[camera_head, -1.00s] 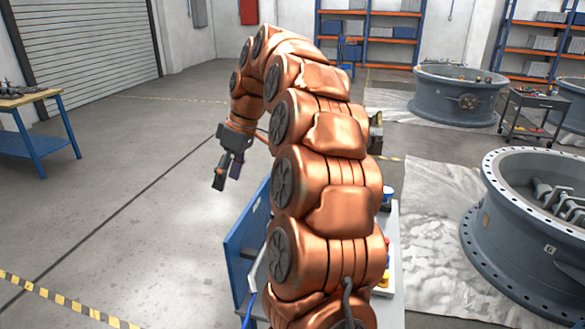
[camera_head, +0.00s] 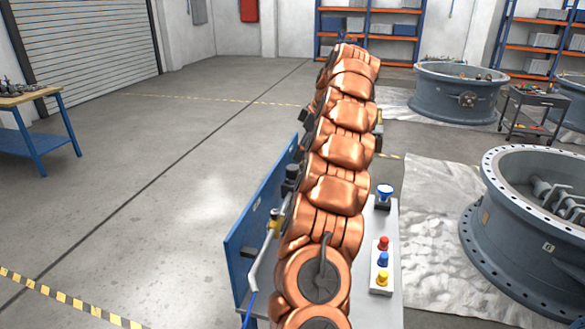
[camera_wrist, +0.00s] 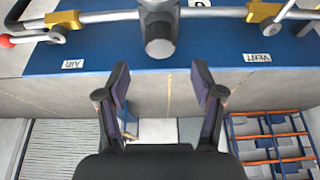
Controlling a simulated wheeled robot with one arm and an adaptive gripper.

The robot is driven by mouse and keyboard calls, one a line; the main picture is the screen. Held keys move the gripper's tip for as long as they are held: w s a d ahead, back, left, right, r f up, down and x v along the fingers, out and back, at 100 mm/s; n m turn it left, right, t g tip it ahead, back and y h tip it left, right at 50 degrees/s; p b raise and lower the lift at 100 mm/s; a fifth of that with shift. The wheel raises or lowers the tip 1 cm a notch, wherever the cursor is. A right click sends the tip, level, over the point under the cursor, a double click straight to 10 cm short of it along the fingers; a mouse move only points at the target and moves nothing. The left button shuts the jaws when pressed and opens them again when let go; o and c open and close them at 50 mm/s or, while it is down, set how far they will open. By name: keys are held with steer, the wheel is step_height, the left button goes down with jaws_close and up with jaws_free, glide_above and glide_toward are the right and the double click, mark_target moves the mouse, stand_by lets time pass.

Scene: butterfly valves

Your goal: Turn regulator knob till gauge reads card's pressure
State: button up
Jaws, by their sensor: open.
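In the wrist view a dark grey regulator with a round knob (camera_wrist: 159,47) sits mid-top on a blue panel (camera_wrist: 100,57). A grey pipe (camera_wrist: 110,16) enters it from both sides. My gripper (camera_wrist: 161,80) is open and empty; its two dark fingers stand apart below the knob, one to each side in the picture, not gripping it. In the head view my arm hides the gripper and part of the blue panel (camera_head: 258,232). I cannot make out a gauge face or a card; a white mark (camera_wrist: 199,3) is cut off at the top edge.
Yellow fittings (camera_wrist: 63,20) flank the regulator, with upside-down AIR (camera_wrist: 73,64) and VENT (camera_wrist: 257,58) labels. A red-tipped lever (camera_wrist: 8,40) is at left. A button box (camera_head: 381,266) and a blue-topped item (camera_head: 384,192) stand on the bench. The left floor (camera_head: 150,215) is clear.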

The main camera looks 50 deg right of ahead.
mark_target(293, 167)
steer(key=shift+p+x, duration=0.9)
steer(key=shift+x, duration=2.6)
steer(key=shift+c, duration=0.4)
steer(key=c, duration=1.1)
steer(key=shift+o, duration=0.2)
steer(key=shift+f+b, duration=0.1)
steer(key=shift+b, duration=0.3)
